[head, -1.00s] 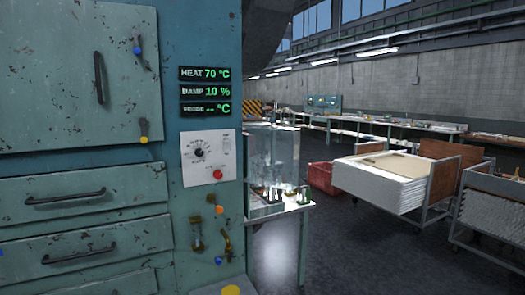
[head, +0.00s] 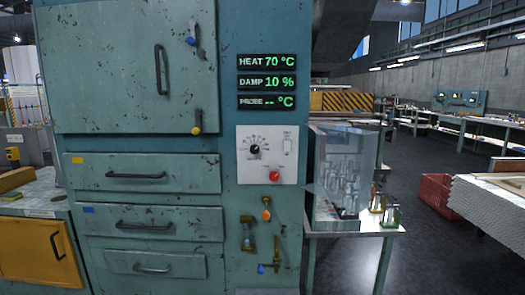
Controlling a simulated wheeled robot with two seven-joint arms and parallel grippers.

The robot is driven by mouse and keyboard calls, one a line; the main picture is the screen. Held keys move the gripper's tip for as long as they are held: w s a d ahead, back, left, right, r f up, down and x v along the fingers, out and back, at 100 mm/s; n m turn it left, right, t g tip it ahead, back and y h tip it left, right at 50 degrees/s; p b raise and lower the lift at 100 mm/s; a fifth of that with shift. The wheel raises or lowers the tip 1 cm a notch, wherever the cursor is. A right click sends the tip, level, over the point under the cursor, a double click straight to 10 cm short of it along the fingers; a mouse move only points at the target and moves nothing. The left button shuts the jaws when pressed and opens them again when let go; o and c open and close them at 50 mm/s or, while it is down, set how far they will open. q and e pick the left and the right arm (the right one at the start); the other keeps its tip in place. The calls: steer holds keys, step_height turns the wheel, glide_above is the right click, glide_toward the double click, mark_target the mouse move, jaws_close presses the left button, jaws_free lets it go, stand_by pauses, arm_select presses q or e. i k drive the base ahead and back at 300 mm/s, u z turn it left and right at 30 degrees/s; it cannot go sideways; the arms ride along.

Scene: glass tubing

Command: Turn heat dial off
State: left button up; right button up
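The heat dial (head: 255,149) is a small black knob with a ring of marks on a white control plate (head: 245,175). The plate is on the teal cabinet's right-hand panel. Its pointer direction is too small to read surely. A red button (head: 274,176) sits below the dial and a pale switch (head: 288,146) to its right. Above, the heat display (head: 267,62) reads 70 °C, the damp display (head: 267,82) 10 %, and the probe display (head: 267,102) shows dashes. Neither of my grippers is in view.
The cabinet has a shut door (head: 120,70) and shut drawers (head: 140,172) with dark handles. Brass valves (head: 247,233) are below the plate. A table with a glass case (head: 340,175) stands close on the right. A red crate (head: 435,193) and open floor lie farther right.

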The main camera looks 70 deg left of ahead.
mark_target(254, 149)
steer(key=u, duration=0.5)
steer(key=i, duration=0.9)
steer(key=u, duration=0.75)
